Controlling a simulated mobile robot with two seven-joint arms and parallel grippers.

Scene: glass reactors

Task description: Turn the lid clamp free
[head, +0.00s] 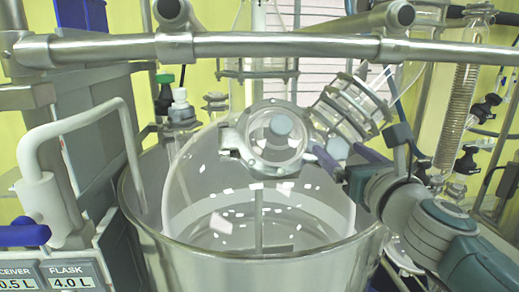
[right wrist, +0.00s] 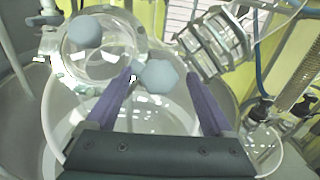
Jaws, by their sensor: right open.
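The lid clamp is a metal ring (head: 242,140) around the neck of the glass vessel, above the wide metal pot. A grey-blue faceted clamp knob (head: 337,148) sits at its right side; it also shows in the right wrist view (right wrist: 160,73). My right gripper (head: 339,150) comes in from the right with its purple fingers apart. In the right wrist view its fingertips (right wrist: 160,77) lie on either side of the knob, with a gap to the right finger. Whether the left finger touches the knob I cannot tell. My left gripper does not show.
A second grey-blue round piece (head: 280,125) shows at the glass neck. A ribbed glass part (head: 350,108) stands close above my right gripper. A metal rail (head: 250,46) crosses overhead. The metal pot (head: 260,268) lies below, and a glass coil column (head: 458,108) stands at right.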

